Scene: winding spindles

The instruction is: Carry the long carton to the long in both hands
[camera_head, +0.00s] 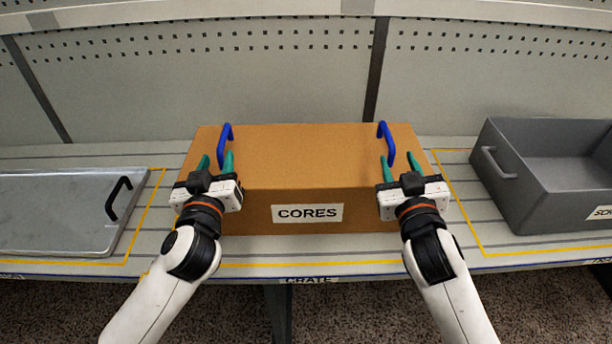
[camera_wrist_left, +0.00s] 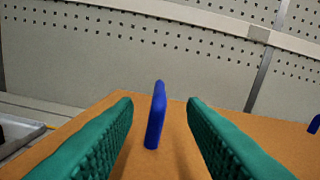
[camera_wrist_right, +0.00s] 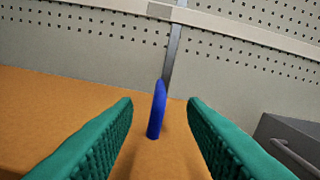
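The long carton (camera_head: 310,154) is a brown box labelled CORES, standing on the shelf in the middle of the head view. It has a blue handle (camera_head: 225,145) on top at the left and another blue handle (camera_head: 386,143) on top at the right. My left gripper (camera_head: 216,162) is open over the carton's left part, and the left handle (camera_wrist_left: 156,116) stands ahead between its green fingers in the left wrist view. My right gripper (camera_head: 399,163) is open over the right part, and the right handle (camera_wrist_right: 157,110) stands ahead between its fingers. Neither gripper visibly touches a handle.
A grey metal tray (camera_head: 60,205) with a black handle lies at the left inside yellow lines. A grey open bin (camera_head: 505,195) stands at the right. A perforated back panel (camera_head: 200,85) rises behind the carton. A CRATE label (camera_head: 308,280) is on the shelf's front edge.

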